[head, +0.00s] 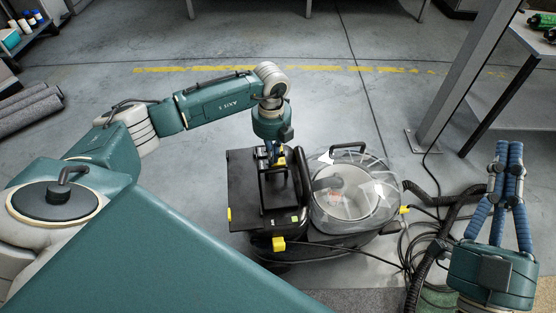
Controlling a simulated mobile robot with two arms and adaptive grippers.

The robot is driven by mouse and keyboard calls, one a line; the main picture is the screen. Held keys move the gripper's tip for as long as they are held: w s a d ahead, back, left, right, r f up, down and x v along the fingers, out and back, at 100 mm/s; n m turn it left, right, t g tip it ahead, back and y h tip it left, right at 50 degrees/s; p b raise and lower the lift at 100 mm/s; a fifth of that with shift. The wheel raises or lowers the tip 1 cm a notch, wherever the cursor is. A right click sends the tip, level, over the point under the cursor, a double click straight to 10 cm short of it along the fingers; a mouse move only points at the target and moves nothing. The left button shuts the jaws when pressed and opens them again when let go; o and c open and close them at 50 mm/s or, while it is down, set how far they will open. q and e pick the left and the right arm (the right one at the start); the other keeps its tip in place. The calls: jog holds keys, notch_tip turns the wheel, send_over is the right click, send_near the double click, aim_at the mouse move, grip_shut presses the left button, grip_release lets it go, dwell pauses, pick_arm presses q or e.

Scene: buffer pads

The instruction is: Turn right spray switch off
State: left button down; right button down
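A black floor-cleaning machine (240,190) with a clear round tank (345,195) and yellow fittings stands on the floor at the centre. Its black panel side is on the left, with a raised black handle frame and small light marks near the front edge. I cannot make out which part is the right spray switch.
A black hose (462,195) and several loose cables lie on the floor right of the machine. A grey metal post (468,80) stands behind them. A shelf is at the top left, with rolled grey mats (28,112) below it. The floor behind the machine is clear.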

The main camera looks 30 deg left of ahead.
pick_arm(q)
jog(key=shift+f, duration=0.1)
jog(key=shift+r+p, duration=0.25)
jog(key=shift+p, duration=0.05)
jog(key=shift+r+p, duration=0.4)
jog(key=shift+r, duration=0.1)
jog(key=shift+r+p, duration=0.3)
jog(key=shift+r, duration=0.1)
jog(key=shift+r+p, duration=0.4)
pick_arm(e)
jog(key=shift+w+d+f+g+h, duration=0.9)
jog(key=shift+f+g, duration=2.5)
jog(key=shift+f, duration=3.4)
pick_arm(q)
jog(key=shift+r+p, duration=0.35)
jog(key=shift+r, duration=0.1)
jog(key=shift+r+p, duration=0.6)
jog(key=shift+r, duration=0.4)
pick_arm(e)
jog(key=s+d+f+g+h, duration=0.1)
jog(key=s+f+g, duration=0.2)
jog(key=f, duration=0.3)
jog(key=s+d+f+g+h, duration=0.1)
jog(key=s+f+g, duration=0.2)
jog(key=f, duration=0.3)
jog(key=shift+s+d+m+g+h, duration=0.25)
jog(key=shift+d+m+g+h, duration=0.05)
jog(key=shift+d, duration=0.1)
